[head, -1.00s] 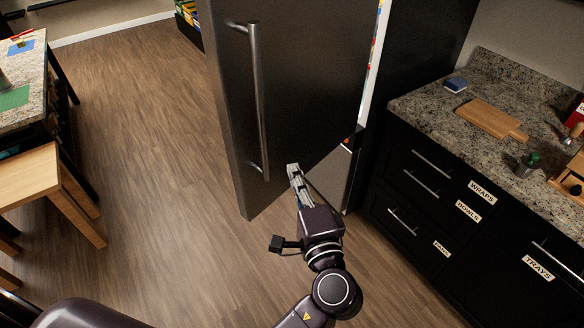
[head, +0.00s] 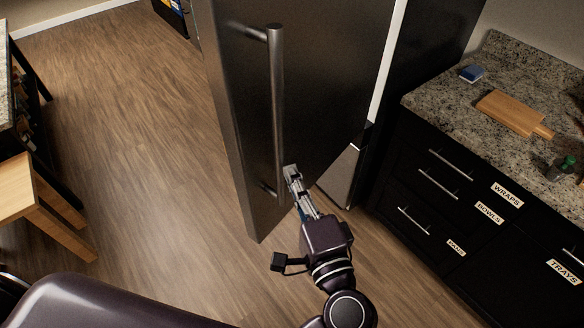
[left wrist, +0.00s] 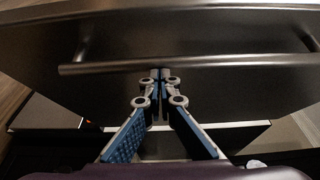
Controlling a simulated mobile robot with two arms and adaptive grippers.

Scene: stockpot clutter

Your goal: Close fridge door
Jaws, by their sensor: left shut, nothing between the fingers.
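The fridge door (head: 330,75) is a dark steel panel that stands partly open, with a pale strip of the fridge's inner side showing at its right edge. Its long vertical handle (head: 277,110) is on the left part of the door; in the left wrist view the handle (left wrist: 200,64) runs across the picture. My left gripper (head: 291,172) is shut and empty, with its tips at the door's lower part beside the handle's lower end. In the left wrist view the shut fingertips (left wrist: 160,74) are at the handle bar; I cannot tell whether they touch it. My right gripper is not in view.
Black drawers (head: 440,185) with a granite counter (head: 450,100) stand at the right; a cutting board (head: 512,112) and a blue sponge (head: 472,73) lie on it. A wooden stool (head: 30,195) is at the left. The wood floor (head: 130,120) between is clear.

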